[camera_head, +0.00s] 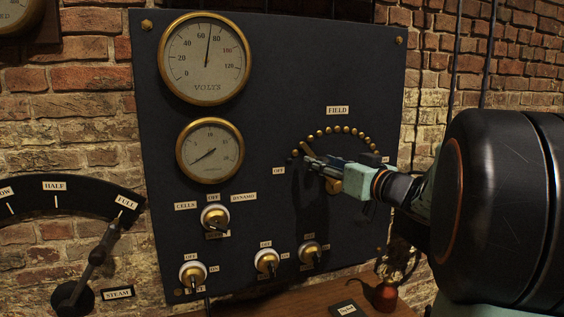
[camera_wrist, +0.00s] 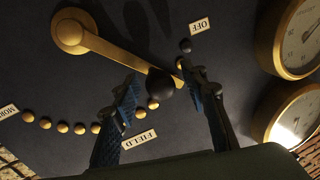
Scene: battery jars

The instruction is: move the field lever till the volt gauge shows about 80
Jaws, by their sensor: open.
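The volt gauge (camera_head: 204,58) is at the top left of the dark panel; its needle stands between 60 and 80, near 70. The field lever (camera_wrist: 105,45) is a brass arm with a round pivot and a black knob (camera_wrist: 160,84). In the wrist view its tip lies near the OFF end of the stud arc. My gripper (camera_head: 314,163) is open at the field dial, with one finger on each side of the knob. I cannot tell whether either finger touches it. In the head view my gripper and arm hide much of the lever.
A second, smaller gauge (camera_head: 210,151) sits below the volt gauge. The cells/dynamo switch (camera_head: 214,217) and several lower switches are on the panel's lower part. A steam lever (camera_head: 97,256) is at the left, pointing near FULL. A wooden shelf (camera_head: 290,299) runs below the panel.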

